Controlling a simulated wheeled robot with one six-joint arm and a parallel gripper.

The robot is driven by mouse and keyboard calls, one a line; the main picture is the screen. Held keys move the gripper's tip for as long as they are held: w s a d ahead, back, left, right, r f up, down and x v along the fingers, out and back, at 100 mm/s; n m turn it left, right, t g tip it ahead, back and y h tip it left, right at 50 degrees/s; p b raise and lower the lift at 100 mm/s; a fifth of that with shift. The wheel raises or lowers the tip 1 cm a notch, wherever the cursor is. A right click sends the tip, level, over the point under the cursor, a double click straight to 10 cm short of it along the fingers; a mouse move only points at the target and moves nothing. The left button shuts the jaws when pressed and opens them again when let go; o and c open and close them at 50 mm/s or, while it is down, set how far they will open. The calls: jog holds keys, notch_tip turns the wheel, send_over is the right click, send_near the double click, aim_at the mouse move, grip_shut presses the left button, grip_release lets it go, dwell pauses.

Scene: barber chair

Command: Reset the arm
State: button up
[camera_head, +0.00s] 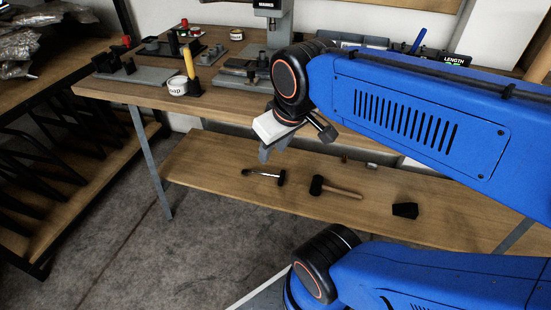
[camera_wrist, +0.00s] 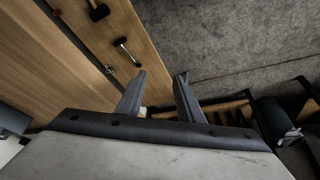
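My gripper (camera_head: 295,145) hangs over the front edge of the workbench in the head view, at the end of my blue arm. In the wrist view its two grey fingers (camera_wrist: 158,95) stand apart, with nothing between the tips. The fingers point down past the bench top toward the lower shelf and floor. My arm hides the right part of the bench top in the head view.
The workbench (camera_head: 130,92) holds a yellow-handled tool (camera_head: 189,62), a white round tin (camera_head: 178,87) and a grey press. Its lower shelf (camera_head: 222,160) bears two hammers, one a mallet (camera_head: 335,187), and a black block (camera_head: 405,210). A rack (camera_head: 70,130) stands left. Concrete floor (camera_head: 150,265) is clear in front.

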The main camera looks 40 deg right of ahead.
jog(key=shift+s+a+f+m, duration=0.15)
jog(key=shift+s+f+m, duration=0.2)
jog(key=shift+f, duration=0.2)
jog(key=shift+s+a+f+m, duration=0.1)
jog(key=shift+s+f+m, duration=0.15)
jog(key=shift+s+f, duration=0.25)
jog(key=shift+w, duration=0.1)
dwell(0.4)
